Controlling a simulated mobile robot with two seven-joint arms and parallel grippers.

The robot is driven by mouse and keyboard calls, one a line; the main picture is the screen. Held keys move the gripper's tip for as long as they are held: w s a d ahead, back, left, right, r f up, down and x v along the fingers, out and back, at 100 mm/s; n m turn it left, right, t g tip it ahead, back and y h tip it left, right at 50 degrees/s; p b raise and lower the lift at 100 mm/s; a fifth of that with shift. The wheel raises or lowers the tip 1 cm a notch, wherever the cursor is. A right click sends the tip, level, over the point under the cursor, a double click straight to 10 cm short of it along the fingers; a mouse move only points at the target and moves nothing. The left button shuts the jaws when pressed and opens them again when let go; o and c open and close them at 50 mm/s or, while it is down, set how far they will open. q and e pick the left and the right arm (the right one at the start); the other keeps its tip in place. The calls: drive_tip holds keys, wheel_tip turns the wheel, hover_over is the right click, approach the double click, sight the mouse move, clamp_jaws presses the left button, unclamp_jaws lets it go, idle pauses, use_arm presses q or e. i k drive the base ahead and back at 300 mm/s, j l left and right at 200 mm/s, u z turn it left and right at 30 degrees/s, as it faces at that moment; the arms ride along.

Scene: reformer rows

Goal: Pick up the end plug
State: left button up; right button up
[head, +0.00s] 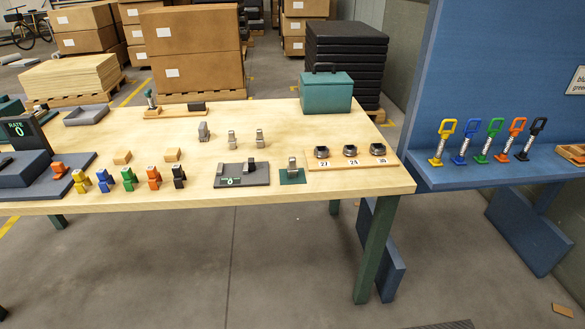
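I cannot tell for sure which object is the end plug. Small grey metal pieces stand upright on the wooden table (330,178): a darker one (204,131), and two lighter ones in the middle (232,138) and to its right (260,139). Another grey piece (292,165) stands on a small green mat near the front edge. Three dark round pieces, left (321,152), middle (350,150) and right (378,149), sit on a wooden strip with number labels. Neither of my grippers is in view.
Several coloured clamp-like pieces (128,179) line the front left. A grey fixture (242,174) lies beside the green mat. A teal toolbox (326,92) stands at the back right. A blue bench (470,178) with coloured handles is to the right, across a gap.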

sight(291, 168)
drive_tip(key=z, duration=0.45)
drive_tip(key=j+z, duration=0.2)
drive_tip(key=z, duration=0.25)
drive_tip(key=j+z, duration=0.1)
drive_tip(key=z, duration=0.35)
drive_tip(key=j+z, duration=0.75)
drive_tip(key=k+j, duration=0.1)
drive_tip(key=j, duration=0.25)
drive_tip(key=k+j+z, duration=0.1)
drive_tip(key=j, duration=0.2)
drive_tip(key=k+j, duration=0.1)
drive_tip(key=j, duration=0.25)
